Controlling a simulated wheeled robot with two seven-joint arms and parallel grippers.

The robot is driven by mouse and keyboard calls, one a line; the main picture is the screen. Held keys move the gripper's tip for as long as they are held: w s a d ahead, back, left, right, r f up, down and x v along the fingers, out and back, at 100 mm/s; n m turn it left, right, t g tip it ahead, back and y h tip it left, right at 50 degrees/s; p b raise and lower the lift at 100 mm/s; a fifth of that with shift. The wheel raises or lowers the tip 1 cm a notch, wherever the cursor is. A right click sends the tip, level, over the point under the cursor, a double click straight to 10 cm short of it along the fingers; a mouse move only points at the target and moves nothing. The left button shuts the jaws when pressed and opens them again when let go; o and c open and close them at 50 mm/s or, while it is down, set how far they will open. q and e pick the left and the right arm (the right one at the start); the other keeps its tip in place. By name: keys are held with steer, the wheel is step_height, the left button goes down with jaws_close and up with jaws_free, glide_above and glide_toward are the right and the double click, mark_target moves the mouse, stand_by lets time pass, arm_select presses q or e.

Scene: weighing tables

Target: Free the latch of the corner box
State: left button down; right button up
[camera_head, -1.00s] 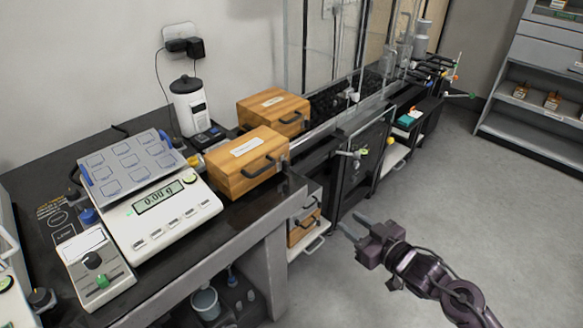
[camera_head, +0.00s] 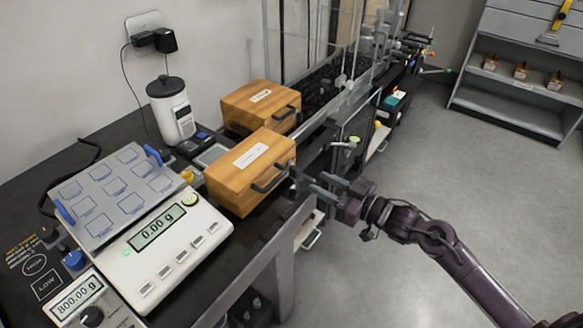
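A wooden box (camera_head: 232,184) with a white label and a black handle (camera_head: 272,178) stands at the near right corner of the dark table. A second wooden box (camera_head: 246,108) of the same kind stands behind it. I cannot make out a latch on either box. My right gripper (camera_head: 318,187) is to the right of the front box, just past the table's edge. Its two fingers are apart and point left toward the handle, with nothing between them. A gap shows between the fingers and the box. My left gripper is out of view.
A balance (camera_head: 165,258) reading 0.00 g and a second display (camera_head: 78,299) fill the table's left part. A white canister (camera_head: 170,111) stands behind. Glass panels and a dark bench lie beyond the boxes. The grey floor (camera_head: 430,155) at right is clear.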

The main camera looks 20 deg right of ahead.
mark_target(297, 171)
steer(key=x, duration=0.6)
steer(key=shift+w+a, duration=0.2)
steer(key=shift+c, duration=0.3)
jaws_close()
